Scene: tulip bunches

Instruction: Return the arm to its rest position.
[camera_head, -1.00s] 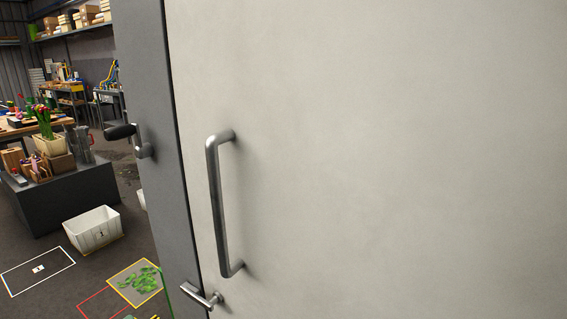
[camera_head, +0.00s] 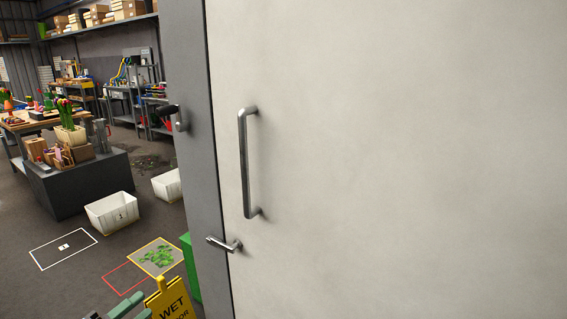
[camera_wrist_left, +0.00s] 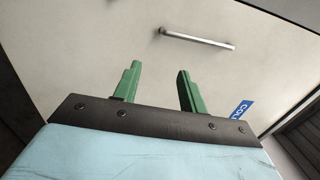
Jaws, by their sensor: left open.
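My left gripper (camera_head: 130,308) shows at the bottom left edge of the head view, only partly, as green fingers. In the left wrist view the two green fingers (camera_wrist_left: 159,68) are apart with nothing between them. Beyond them is a pale door with a bar handle (camera_wrist_left: 197,39), clear of the fingers. My right gripper is in neither view.
The pale door (camera_head: 400,160) fills the right side, with a long bar handle (camera_head: 246,165) and a lever (camera_head: 222,244). A yellow wet-floor sign (camera_head: 172,300) stands close by. White bins (camera_head: 112,213), a dark plinth (camera_head: 60,190) and shelves lie left.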

